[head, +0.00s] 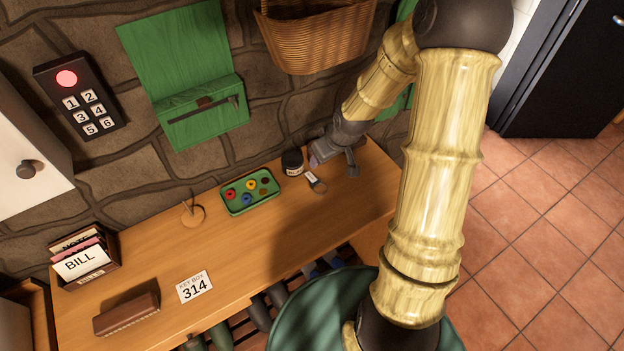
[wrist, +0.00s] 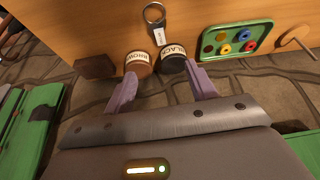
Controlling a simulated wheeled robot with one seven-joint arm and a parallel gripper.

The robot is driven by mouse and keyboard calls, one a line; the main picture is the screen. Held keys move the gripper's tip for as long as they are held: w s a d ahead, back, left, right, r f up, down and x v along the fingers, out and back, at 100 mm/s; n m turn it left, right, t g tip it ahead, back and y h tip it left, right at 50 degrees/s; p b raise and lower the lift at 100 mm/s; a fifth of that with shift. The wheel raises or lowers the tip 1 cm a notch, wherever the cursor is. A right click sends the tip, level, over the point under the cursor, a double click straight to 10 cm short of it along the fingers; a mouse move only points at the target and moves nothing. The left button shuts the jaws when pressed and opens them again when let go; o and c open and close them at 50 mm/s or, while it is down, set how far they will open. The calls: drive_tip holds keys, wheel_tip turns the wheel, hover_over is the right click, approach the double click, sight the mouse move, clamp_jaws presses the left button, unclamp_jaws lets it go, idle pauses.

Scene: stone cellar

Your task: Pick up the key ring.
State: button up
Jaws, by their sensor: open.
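The key ring (head: 318,185) lies flat on the wooden shelf top, with a metal ring and a pale tag. In the wrist view the key ring (wrist: 154,14) is at the top edge, its tag pointing down toward the jars. My gripper (head: 334,157) is at the back right of the shelf, close to the wall. In the wrist view my gripper (wrist: 161,74) has its two purple fingers apart, with nothing held. A jar labelled BLACK (wrist: 173,62) and a brown-labelled jar (wrist: 138,64) stand near the fingertips, between them and the key ring.
A green tray (head: 250,193) with coloured discs is left of the key ring. A thin peg stand (head: 192,213), a letter box (head: 82,262), a brown brush (head: 126,313) and a 314 card (head: 195,287) are further left. A wicker basket (head: 315,38) hangs above.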

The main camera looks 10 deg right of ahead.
drive_tip(key=p, duration=0.2)
hover_over(311, 177)
drive_tip(key=s+d, duration=0.1)
drive_tip(key=s, duration=0.1)
wheel_tip(311, 177, down, 10)
drive_tip(key=shift+s+r, duration=0.1)
drive_tip(key=shift+r, duration=0.05)
drive_tip(key=shift+a+f+p, duration=0.15)
drive_tip(key=shift+f+p, duration=0.35)
drive_tip(key=shift+f, duration=0.3)
drive_tip(key=shift+p+x, duration=0.55)
drive_tip(key=shift+x, duration=1.3)
drive_tip(key=c, duration=1.1)
